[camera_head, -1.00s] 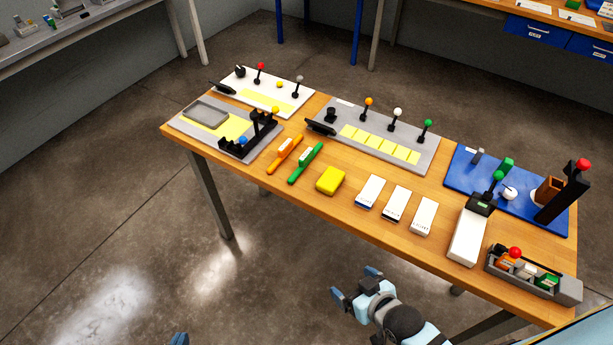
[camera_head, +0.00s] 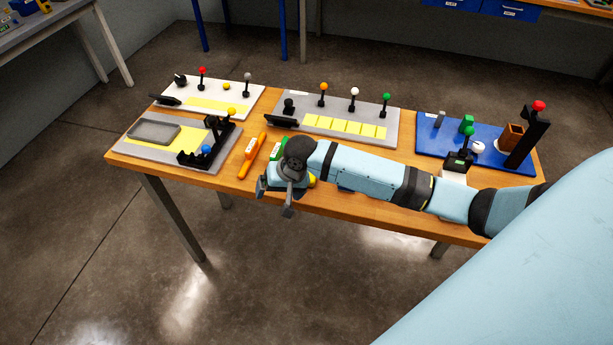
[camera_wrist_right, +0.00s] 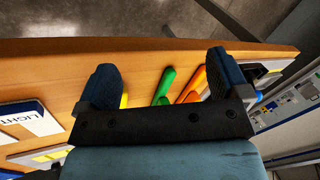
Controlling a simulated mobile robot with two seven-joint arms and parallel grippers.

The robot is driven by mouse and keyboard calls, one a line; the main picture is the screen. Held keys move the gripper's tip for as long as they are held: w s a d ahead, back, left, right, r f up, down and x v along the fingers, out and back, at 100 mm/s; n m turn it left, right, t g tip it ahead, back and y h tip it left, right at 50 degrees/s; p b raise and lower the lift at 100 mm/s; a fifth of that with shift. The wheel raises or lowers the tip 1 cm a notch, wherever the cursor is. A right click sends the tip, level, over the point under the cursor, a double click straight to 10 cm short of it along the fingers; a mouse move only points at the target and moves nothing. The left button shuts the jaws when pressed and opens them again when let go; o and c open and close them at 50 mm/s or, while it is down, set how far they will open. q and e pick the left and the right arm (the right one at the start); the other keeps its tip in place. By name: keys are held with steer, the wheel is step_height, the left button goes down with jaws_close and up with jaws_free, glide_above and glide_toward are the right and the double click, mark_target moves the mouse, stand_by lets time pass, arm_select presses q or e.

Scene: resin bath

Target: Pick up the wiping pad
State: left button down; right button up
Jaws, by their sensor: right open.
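The wiping pad, taken to be the yellow block (camera_head: 312,180), lies near the table's front edge. In the head view my right gripper and arm hide all but a sliver of it. In the right wrist view a small yellow part (camera_wrist_right: 124,101) shows beside the left finger, mostly hidden. My right gripper (camera_head: 275,199) is open and hovers by the front edge, just left of the pad in the head view. Its two blue fingers (camera_wrist_right: 163,76) stand wide apart with nothing held between them. My left gripper is out of view.
An orange tool (camera_head: 251,155) and a partly hidden green tool (camera_head: 277,149) lie left of the pad. A white box marked LIGHT (camera_wrist_right: 28,118) is close by. Trays with upright knobbed levers stand behind, including a blue board (camera_head: 430,150). The floor in front is clear.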

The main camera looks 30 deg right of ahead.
steer(key=w+d+r+m+g+h+b, duration=0.25)
steer(key=w+d+r+m, duration=0.25)
steer(key=d+r, duration=0.5)
steer(key=shift+g+h, duration=0.35)
steer(key=f, duration=0.6)
steer(key=d+f+p, duration=0.1)
steer(key=f, duration=0.2)
steer(key=shift+s+f, duration=0.15)
step_height(320, 180, down, 5)
steer(key=shift+s+d+f+p, duration=0.1)
steer(key=shift+s+p, duration=0.05)
steer(key=shift+p, duration=0.3)
steer(key=c, duration=1)
